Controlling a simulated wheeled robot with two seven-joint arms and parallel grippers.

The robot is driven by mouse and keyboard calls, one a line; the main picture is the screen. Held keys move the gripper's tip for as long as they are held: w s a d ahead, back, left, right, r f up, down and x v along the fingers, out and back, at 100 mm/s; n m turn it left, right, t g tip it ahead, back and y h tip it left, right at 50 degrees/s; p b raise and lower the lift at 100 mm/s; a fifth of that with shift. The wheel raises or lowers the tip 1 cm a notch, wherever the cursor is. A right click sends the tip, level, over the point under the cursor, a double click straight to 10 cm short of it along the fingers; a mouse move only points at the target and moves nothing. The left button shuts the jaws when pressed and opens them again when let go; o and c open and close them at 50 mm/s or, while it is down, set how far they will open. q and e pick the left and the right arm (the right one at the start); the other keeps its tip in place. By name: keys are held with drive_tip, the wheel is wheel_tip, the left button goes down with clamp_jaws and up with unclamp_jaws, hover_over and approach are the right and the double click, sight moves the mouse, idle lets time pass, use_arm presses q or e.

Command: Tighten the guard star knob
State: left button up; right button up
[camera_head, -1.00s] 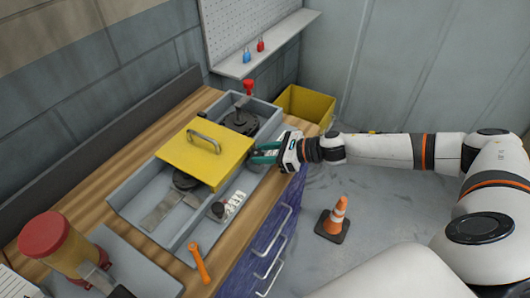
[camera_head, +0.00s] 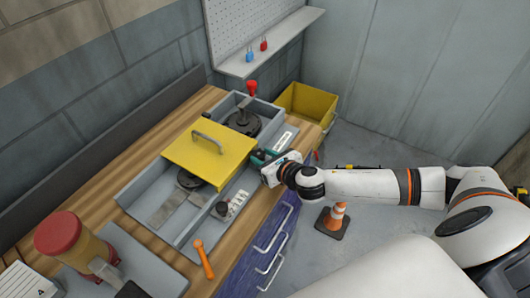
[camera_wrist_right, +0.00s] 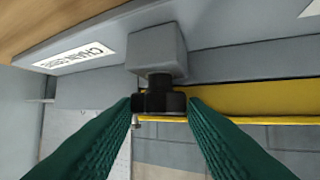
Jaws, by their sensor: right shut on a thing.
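The dark star knob (camera_wrist_right: 160,101) sits on a short stem below a grey block (camera_wrist_right: 158,50) in the right wrist view. My right gripper (camera_wrist_right: 161,104) has its green fingers shut on it, one on each side. In the head view my right gripper (camera_head: 258,156) is at the right edge of the yellow guard (camera_head: 222,158), at the front side of the grey runout trough (camera_head: 150,192). The gripper hides the held knob there. The guard, with a grey handle (camera_head: 208,142), lies across the trough. My left gripper is not in view.
Another dark knob (camera_head: 222,209) stands on the trough's front ledge. An orange-handled tool (camera_head: 203,258), a red-topped yellow container (camera_head: 72,240) and a red-knobbed part (camera_head: 252,88) are on the bench. A yellow bin (camera_head: 308,102) and a traffic cone (camera_head: 333,220) stand on the floor.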

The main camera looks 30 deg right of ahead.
drive_tip(key=shift+a+m+h, duration=0.1)
drive_tip(key=shift+m+h, duration=0.2)
drive_tip(key=o, duration=1)
drive_tip(key=shift+c, duration=0.2)
drive_tip(key=b+v, duration=0.2)
drive_tip(key=v, duration=1)
drive_tip(key=shift+f, duration=0.15)
